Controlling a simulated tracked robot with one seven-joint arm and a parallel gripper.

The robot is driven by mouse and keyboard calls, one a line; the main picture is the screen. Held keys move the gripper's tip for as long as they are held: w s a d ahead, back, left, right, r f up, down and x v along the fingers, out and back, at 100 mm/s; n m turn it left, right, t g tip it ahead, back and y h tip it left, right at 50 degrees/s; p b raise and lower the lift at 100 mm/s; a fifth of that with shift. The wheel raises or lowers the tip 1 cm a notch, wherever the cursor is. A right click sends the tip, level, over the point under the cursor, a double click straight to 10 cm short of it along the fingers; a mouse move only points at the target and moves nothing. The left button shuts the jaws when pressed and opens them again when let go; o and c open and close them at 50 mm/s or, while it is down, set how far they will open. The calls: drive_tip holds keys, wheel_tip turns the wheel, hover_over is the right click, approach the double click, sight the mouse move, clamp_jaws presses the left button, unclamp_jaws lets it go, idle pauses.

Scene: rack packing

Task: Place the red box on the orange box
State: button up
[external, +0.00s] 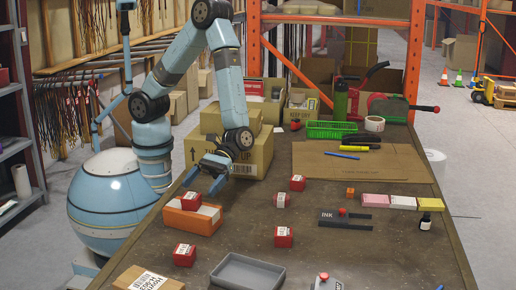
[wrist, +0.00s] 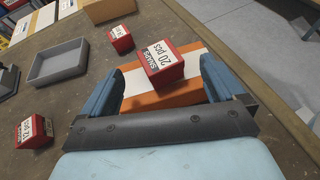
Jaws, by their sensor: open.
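A small red box (external: 191,201) with a white label rests on top of the orange box (external: 205,224), towards its far end, slightly turned. In the wrist view this red box (wrist: 163,66) lies between my fingers, over the orange box (wrist: 150,99) with its white band. My gripper (external: 205,181) is open just above and behind the red box. In the wrist view its fingers (wrist: 162,88) stand apart on either side, with gaps to the red box. Part of the orange box is hidden under the red box and behind my gripper.
Other red boxes stand at the front left (external: 184,255), front middle (external: 283,237) and back (external: 298,183). A grey tray (external: 248,271) and a cardboard box (external: 146,279) are at the front. Large cartons (external: 250,158) stand close behind my gripper.

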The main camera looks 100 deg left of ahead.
drive_tip(key=s+a+r+m+t+y, duration=0.25)
drive_tip(key=a+r+m, duration=0.25)
drive_tip(key=a+r, duration=0.55)
drive_tip(key=s+a+r+m+t+y, duration=0.1)
drive_tip(key=a+r+m+y, duration=0.3)
drive_tip(key=a+r, duration=0.7)
drive_tip(key=s+a+r+m+t+y, duration=0.2)
drive_tip(key=s+a, duration=0.3)
drive_tip(key=a, duration=0.6)
drive_tip(key=s+a+r+m+t+y, duration=0.2)
drive_tip(key=s+a+r+t+y, duration=0.2)
drive_tip(key=a, duration=0.8)
drive_tip(key=shift+s+r+m+t, duration=0.15)
drive_tip(key=shift+s+m+t, duration=0.3)
drive_tip(key=shift+s, duration=0.65)
drive_tip(key=shift+o, duration=0.4)
drive_tip(key=shift+w, duration=0.1)
